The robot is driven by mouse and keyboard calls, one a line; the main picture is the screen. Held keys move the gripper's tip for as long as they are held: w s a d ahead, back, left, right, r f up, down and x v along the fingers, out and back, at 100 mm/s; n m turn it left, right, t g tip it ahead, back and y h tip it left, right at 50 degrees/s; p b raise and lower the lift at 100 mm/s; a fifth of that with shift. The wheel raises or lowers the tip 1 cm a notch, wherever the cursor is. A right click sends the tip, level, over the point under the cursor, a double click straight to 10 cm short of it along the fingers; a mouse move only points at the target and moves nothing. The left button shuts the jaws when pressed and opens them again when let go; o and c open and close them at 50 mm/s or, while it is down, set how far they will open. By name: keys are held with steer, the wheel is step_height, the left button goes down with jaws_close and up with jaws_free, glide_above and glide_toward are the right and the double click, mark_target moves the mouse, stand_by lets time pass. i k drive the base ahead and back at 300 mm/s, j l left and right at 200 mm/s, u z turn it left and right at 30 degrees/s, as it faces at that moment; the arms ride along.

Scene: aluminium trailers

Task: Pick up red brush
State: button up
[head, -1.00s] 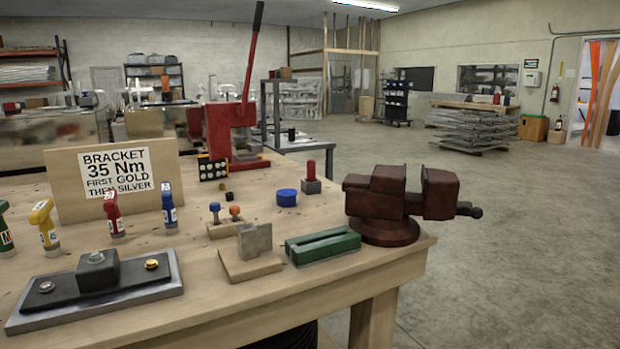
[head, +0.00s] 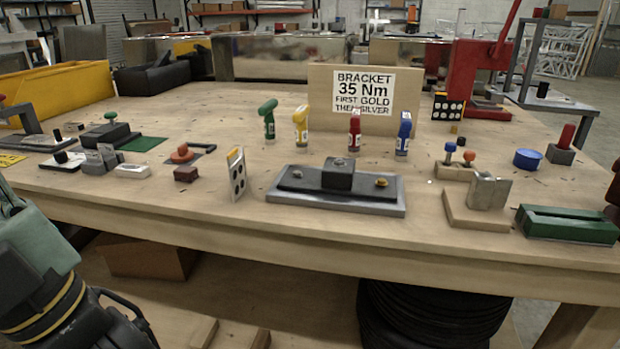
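I cannot make out anything that is clearly a red brush. Red things on the workbench (head: 330,235) are a red-handled tool (head: 355,130) standing upright in a row of coloured tools, and a red cylinder (head: 566,137) on a grey block at the right. An orange-red knob-like piece (head: 181,153) lies left of centre. Part of my arm, dark with yellow bands, shows at the lower left, in front of the bench. My gripper's fingertips are not visible.
A sign board (head: 435,88) stands behind the coloured tools. A metal bracket plate (head: 335,201) and a green slotted block (head: 566,225) sit near the front edge. A yellow bin (head: 60,90) is at the back left, a red press (head: 478,70) at the back right.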

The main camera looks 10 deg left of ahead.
mark_target(567, 134)
steer(key=z, duration=2.2)
steer(key=i+l+z, duration=0.15)
steer(key=i+z, duration=0.2)
steer(key=i, duration=0.2)
steer(key=i+z, duration=0.3)
steer(key=i, duration=0.25)
steer(key=i+u, duration=0.15)
steer(key=i, duration=0.55)
steer(key=i+l+u, duration=0.15)
steer(key=i, duration=0.55)
steer(key=i+j+u, duration=0.1)
steer(key=i+u, duration=0.55)
steer(key=u, duration=0.15)
steer(key=i+l+u, duration=0.15)
steer(key=i+u, duration=0.25)
steer(key=i+j+u, duration=0.1)
steer(key=i+u, duration=1.25)
steer(key=i+l+u, duration=0.1)
steer(key=u, duration=0.25)
steer(key=i+l+u, duration=0.15)
steer(key=i+u, duration=0.2)
steer(key=k, duration=0.05)
